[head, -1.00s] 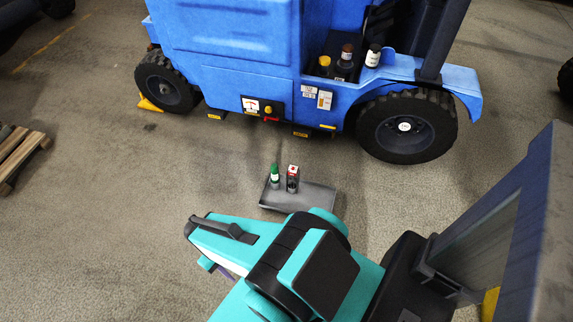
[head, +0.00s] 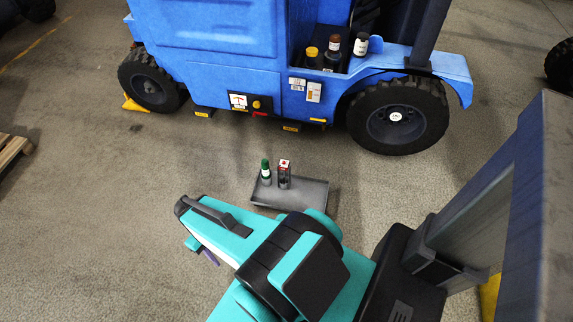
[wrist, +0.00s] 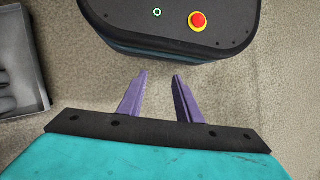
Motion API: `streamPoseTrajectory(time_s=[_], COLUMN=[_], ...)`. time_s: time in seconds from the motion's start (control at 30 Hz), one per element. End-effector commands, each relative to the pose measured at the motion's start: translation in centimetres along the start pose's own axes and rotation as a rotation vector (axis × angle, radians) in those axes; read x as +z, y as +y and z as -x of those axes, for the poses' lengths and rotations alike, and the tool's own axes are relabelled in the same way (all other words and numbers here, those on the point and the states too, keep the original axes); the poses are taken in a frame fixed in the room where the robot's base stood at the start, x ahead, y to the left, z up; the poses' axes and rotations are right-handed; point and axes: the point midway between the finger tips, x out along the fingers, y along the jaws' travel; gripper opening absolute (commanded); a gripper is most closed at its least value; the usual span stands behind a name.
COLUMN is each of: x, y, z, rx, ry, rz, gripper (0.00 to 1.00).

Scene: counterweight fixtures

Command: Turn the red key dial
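A small panel (head: 243,102) with a white gauge and a yellow knob (head: 256,104) sits low on the side of the blue forklift (head: 210,60). A small red part (head: 260,114) shows just below it; it is too small to tell whether this is the red key dial. My gripper (wrist: 160,75) is open and empty in the wrist view, its two purple fingers apart. In the head view one purple finger (head: 210,257) shows under my arm, well short of the forklift.
A grey tray (head: 312,194) on the floor holds a green-capped bottle (head: 265,171) and a red-topped container (head: 284,174), between my arm and the forklift. Several bottles stand on the forklift. A pallet (head: 12,150) lies at left. The floor between is otherwise clear.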

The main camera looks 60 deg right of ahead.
Motion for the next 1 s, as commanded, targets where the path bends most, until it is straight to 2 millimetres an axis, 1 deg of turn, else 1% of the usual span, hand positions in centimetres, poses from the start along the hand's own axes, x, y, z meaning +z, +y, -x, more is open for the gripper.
streamPoseTrajectory(time_s=[0.03,0.1,0.27,0.37,0.5,0.57,0.77,0.9,1.0], x=[-1.8,-3.2,-6.2,-7.7,-9.5,-10.1,-11.5,-11.7,-11.6], y=[1.3,2.7,6.2,8.7,12.6,14.2,20.3,24.8,28.1], z=[-0.6,-0.3,0.4,0.9,1.7,2.0,3.3,4.1,4.7], rx=[-0.019,-0.040,-0.085,-0.108,-0.133,-0.141,-0.156,-0.157,-0.151], ry=[0.020,0.044,0.102,0.142,0.200,0.225,0.315,0.379,0.423], rz=[0.001,0.012,0.036,0.052,0.075,0.084,0.117,0.140,0.158], gripper=[0.32,0.32,0.32,0.32,0.32,0.32,0.32,0.32,0.32])
